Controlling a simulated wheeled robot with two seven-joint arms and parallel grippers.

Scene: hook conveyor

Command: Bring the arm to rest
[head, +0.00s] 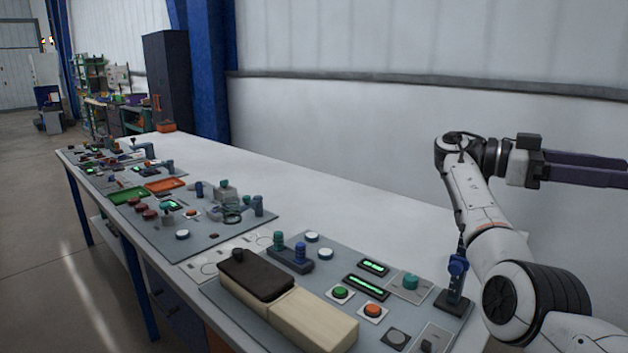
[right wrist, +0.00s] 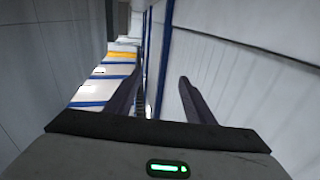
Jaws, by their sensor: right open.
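My right gripper (head: 590,168) is at the right of the head view, raised above the workbench (head: 300,175) and in front of the white wall. Its two dark fingers point to the right and stand apart, with nothing between them. In the right wrist view the fingers (right wrist: 160,100) are also spread and empty. My right arm is bent, with its elbow low at the right edge of the bench. My left gripper does not show in either view.
The near grey panel (head: 330,255) holds a beige box (head: 300,312) with a dark lid, a green button (head: 340,292), an orange button (head: 373,310) and a blue-topped lever (head: 456,275) close to my arm. More panels stand farther left. The back of the bench is clear.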

